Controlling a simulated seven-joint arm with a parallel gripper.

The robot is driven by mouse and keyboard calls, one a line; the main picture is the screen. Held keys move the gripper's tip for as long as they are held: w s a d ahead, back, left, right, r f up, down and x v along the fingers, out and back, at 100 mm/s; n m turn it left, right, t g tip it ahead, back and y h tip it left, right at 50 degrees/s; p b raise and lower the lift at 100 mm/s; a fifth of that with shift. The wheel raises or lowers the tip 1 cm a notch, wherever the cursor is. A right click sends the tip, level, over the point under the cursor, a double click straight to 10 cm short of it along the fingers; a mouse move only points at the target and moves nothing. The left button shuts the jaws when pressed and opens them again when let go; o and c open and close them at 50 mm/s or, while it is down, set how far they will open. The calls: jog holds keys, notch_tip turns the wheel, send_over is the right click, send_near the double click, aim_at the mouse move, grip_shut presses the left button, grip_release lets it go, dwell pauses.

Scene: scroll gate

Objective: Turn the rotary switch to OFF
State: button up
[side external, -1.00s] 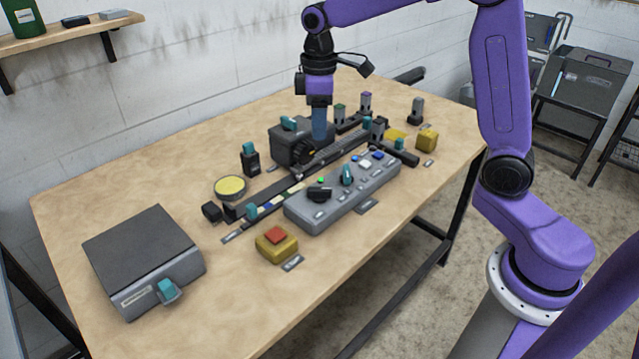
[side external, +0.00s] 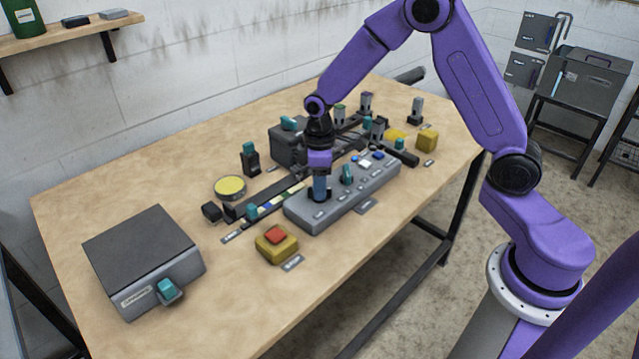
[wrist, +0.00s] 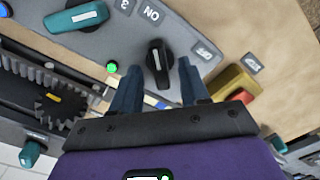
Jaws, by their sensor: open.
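A black rotary switch knob with a white pointer mark (wrist: 157,58) sits on the grey control panel (wrist: 190,22). Printed labels lie around it, one reading ON above it and one to its right that is hard to read. The pointer is turned roughly up and down in the wrist view. My gripper (wrist: 159,66) is open, with one finger on either side of the knob in that view and gaps to both. In the side view my gripper (side external: 320,190) is low over the near-left part of the panel (side external: 345,208) and mostly hides the knob.
A teal knob (side external: 347,174) and a green light (wrist: 112,67) are close by on the panel. A yellow box with a red button (side external: 276,240) stands in front. A gear and rack (wrist: 60,105) lie behind.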

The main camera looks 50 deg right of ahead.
jog(key=shift+f, duration=0.3)
grip_shut()
